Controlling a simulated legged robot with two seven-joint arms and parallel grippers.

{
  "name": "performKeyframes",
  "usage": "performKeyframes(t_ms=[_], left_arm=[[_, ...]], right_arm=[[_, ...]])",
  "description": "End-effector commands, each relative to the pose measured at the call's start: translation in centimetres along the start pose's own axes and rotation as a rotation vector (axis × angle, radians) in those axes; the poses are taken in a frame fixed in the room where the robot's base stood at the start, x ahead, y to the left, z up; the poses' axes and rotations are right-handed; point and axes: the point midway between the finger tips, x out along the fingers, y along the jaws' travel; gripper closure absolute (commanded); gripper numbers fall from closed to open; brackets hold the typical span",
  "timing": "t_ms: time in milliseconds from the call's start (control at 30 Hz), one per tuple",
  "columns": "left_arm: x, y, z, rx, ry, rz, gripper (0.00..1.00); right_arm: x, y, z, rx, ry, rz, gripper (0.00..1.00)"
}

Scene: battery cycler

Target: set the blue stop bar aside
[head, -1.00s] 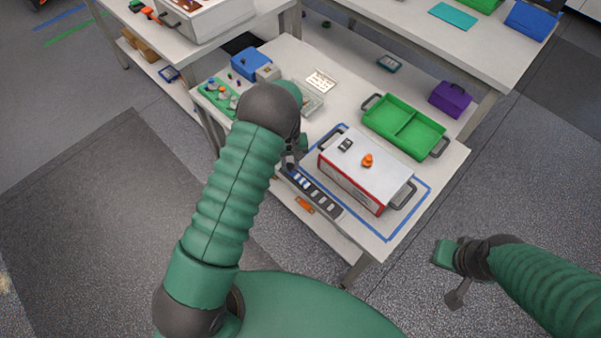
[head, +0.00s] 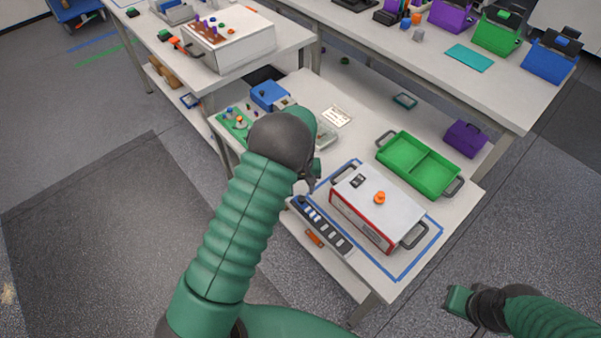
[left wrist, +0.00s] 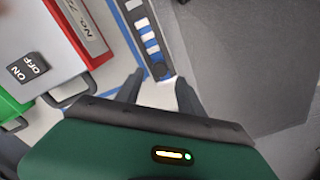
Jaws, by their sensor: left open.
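A narrow strip (head: 322,226) with blue and white segments lies along the bench's front edge, beside the white box. In the left wrist view the strip (left wrist: 150,36) ends in a dark tip. I cannot clearly tell which part is the blue stop bar. My left gripper (left wrist: 158,88) is open and empty, its fingers on either side of the strip's near end, apparently above it. In the head view my left gripper (head: 308,183) is partly hidden by its own arm, near the strip's left end. My right gripper (head: 459,300) is off the bench at lower right; its jaws are unclear.
The white box (head: 378,205) with red edges, an orange knob and handles stands inside blue tape (head: 401,277). A green divided tray (head: 420,163) lies behind it. A green board with small parts (head: 234,124) is at left. An orange object (head: 314,239) shows below the strip.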

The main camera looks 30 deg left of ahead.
Motion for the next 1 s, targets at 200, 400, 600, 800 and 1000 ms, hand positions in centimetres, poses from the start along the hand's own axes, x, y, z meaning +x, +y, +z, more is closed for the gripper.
performKeyframes(t_ms=[200,400,600,800,1000], left_arm=[[-6.7,-0.1,-0.2,0.000,0.004,0.003,0.55],[-11.2,-0.2,-0.3,-0.001,0.002,0.002,0.55],[-12.7,-0.3,-0.2,-0.001,-0.001,0.000,0.55],[-12.7,-0.3,-0.2,-0.001,-0.001,0.000,0.55],[-12.7,-0.3,-0.2,0.000,-0.001,0.001,0.55]], right_arm=[[0.3,0.0,0.1,0.000,0.000,0.000,1.00],[0.4,0.0,0.1,0.000,0.000,0.000,1.00],[0.4,0.0,0.1,0.000,0.000,0.000,1.00],[0.4,0.0,0.1,0.000,0.000,0.000,1.00],[0.4,0.0,0.1,0.000,0.000,0.000,1.00]])
